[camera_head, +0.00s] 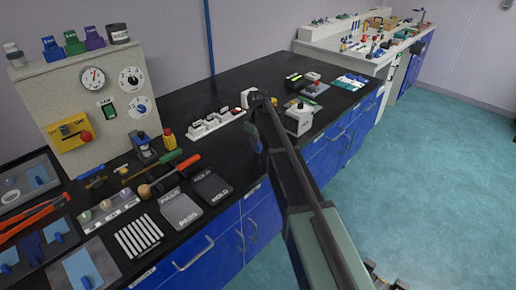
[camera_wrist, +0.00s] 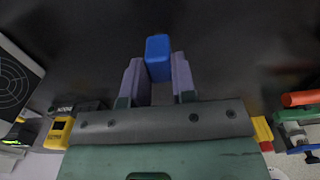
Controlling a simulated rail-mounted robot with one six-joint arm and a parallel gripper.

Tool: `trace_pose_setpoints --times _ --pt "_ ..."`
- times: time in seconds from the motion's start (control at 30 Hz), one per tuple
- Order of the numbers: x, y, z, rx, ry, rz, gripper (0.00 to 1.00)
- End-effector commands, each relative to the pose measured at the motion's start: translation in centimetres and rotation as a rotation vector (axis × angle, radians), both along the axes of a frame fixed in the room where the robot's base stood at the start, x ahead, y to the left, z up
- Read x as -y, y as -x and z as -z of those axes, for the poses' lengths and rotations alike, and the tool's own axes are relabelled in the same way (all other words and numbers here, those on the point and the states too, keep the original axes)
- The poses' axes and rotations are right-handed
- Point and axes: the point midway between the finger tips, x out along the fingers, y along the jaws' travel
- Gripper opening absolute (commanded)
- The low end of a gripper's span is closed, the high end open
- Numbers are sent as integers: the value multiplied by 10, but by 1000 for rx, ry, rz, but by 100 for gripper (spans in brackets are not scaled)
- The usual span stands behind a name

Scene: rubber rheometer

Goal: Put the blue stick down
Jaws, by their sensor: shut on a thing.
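The blue stick (camera_wrist: 158,58) is in the wrist view, held between the two grey-purple fingers of my gripper (camera_wrist: 159,78). The fingers are shut on its sides, and its blue end stands out beyond the fingertips. Dark surface shows behind it. I cannot tell how far the stick is from that surface. In the head view my arm reaches over the front edge of the black bench (camera_head: 225,160).
A white rack (camera_head: 216,122) and a white device (camera_head: 298,120) stand near my arm. Bare black bench top lies behind the rack.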

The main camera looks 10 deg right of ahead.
Motion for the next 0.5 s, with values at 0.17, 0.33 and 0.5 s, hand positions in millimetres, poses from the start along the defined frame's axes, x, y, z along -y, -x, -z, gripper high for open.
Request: trace_pose_setpoints --times 0.17,0.33,0.5 --pt "0 0 -3 0 0 0 1" --pt "0 0 1 0 0 0 29" --pt "0 0 1 0 0 0 50"
